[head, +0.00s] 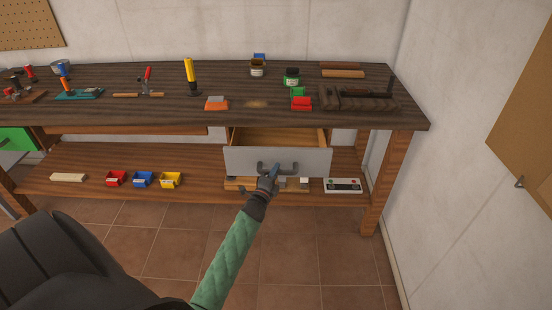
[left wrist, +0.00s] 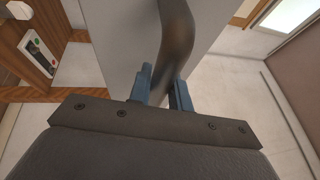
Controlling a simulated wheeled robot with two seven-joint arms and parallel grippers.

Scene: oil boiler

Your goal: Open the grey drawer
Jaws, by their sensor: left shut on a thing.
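The grey drawer (head: 240,162) hangs under the right part of the workbench in the head view. It stands pulled out, and its wooden inside shows behind the grey front. A dark curved handle (head: 293,168) is on the front. My left gripper (head: 274,172) is at the left part of the handle. In the left wrist view its blue fingers (left wrist: 163,88) are shut on the handle (left wrist: 175,45), one on each side, with the grey front (left wrist: 120,45) behind. My right gripper shows in neither view.
The dark workbench top (head: 150,110) carries tools, jars and small coloured things. The lower shelf (head: 205,185) holds red, blue and yellow bins (head: 143,179) and a white box with dials (head: 342,186). A bench leg (head: 385,185) stands right of the drawer. The tiled floor in front is clear.

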